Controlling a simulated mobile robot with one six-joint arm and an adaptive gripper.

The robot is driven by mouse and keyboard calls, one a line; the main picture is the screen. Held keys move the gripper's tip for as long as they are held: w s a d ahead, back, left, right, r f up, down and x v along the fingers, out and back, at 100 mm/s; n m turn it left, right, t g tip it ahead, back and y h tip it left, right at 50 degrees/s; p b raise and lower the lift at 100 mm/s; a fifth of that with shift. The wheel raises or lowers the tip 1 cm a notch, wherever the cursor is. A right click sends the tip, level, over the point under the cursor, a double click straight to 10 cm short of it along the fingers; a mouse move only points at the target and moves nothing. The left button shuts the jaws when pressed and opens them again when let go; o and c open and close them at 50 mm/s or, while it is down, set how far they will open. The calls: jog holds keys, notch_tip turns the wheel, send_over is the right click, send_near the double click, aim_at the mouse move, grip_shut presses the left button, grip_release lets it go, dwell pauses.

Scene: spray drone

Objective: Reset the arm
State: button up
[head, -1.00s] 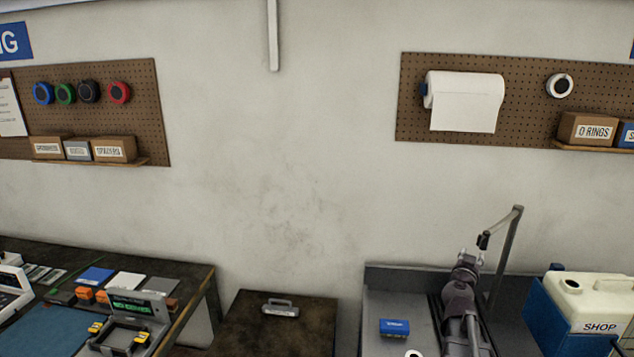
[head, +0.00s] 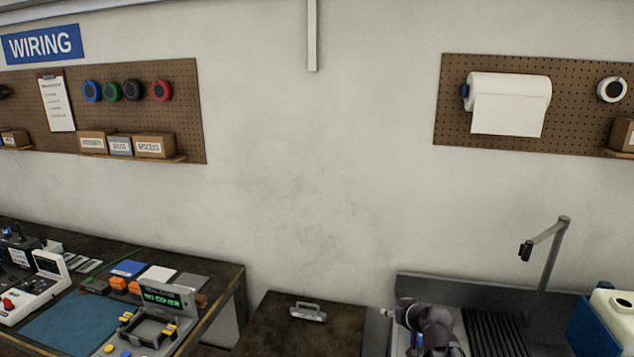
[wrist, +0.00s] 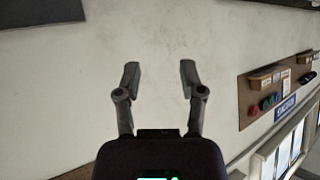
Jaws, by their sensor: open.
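My gripper (wrist: 159,80) shows in the wrist view with its two fingers spread apart and nothing between them. Behind the fingers is bare wall, tilted in that view. In the head view part of my arm (head: 428,328) shows at the bottom, in front of the grey workbench. The gripper's fingers cannot be made out in the head view.
A dark bench (head: 215,290) with a "NO COVER" display device (head: 165,298) stands at left. A low dark cabinet (head: 275,330) with a handled item (head: 308,312) is mid. The grey workbench (head: 480,283) holds a blue-and-white container (head: 600,325). A lamp-like post (head: 553,255) rises behind it.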

jog(key=s+a+f+m+g+h+b, duration=0.1)
jog(key=s+f+g+h, duration=0.1)
jog(key=s+f+g, duration=0.3)
jog(key=s+a+f+m+g+h+b, duration=0.1)
jog(key=s+f+g, duration=0.4)
jog(key=s, duration=0.6)
jog(key=shift+s+a+f+h+b, duration=0.2)
jog(key=shift+a+f+h+b, duration=0.1)
jog(key=shift+a+f+h, duration=0.35)
